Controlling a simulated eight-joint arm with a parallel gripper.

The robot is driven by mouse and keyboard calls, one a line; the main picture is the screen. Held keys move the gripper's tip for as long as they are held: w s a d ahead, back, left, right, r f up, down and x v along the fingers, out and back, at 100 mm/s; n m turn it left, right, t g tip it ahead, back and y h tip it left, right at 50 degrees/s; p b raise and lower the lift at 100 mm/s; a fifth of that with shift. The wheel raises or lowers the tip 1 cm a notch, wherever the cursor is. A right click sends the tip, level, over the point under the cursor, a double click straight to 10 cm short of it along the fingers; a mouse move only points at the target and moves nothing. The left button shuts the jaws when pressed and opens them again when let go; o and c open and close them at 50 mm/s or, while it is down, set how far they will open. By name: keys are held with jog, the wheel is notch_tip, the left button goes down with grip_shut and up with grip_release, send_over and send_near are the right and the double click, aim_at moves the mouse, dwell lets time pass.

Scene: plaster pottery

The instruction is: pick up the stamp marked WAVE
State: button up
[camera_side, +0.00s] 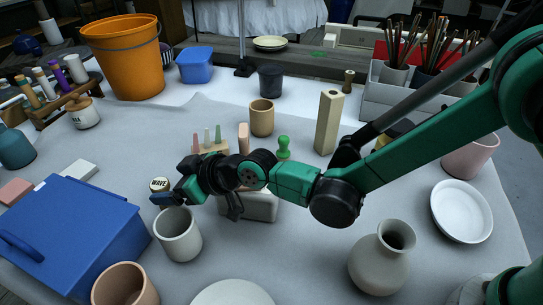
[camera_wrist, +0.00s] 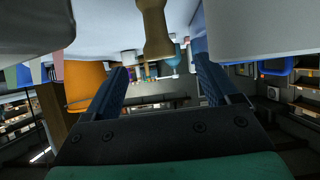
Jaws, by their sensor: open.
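The stamp marked WAVE (camera_side: 160,184) shows its pale round labelled face in the side view, just beyond my fingers; its lower part is hidden by my gripper. My gripper (camera_side: 166,197) is low over the table, open, with its blue fingers at the stamp. In the wrist view, which is upside down, a wooden turned handle (camera_wrist: 155,32) stands between the directions of my two open fingers (camera_wrist: 160,62). I cannot tell whether either finger touches it.
A grey cup (camera_side: 178,236) stands close in front of my gripper. A blue box (camera_side: 75,235) is to the left. A stand with small coloured tools (camera_side: 210,148) is behind my wrist.

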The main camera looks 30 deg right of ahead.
jog(key=shift+x, duration=1.35)
jog(key=shift+c, duration=0.3)
grip_shut()
jog(key=shift+r, duration=0.1)
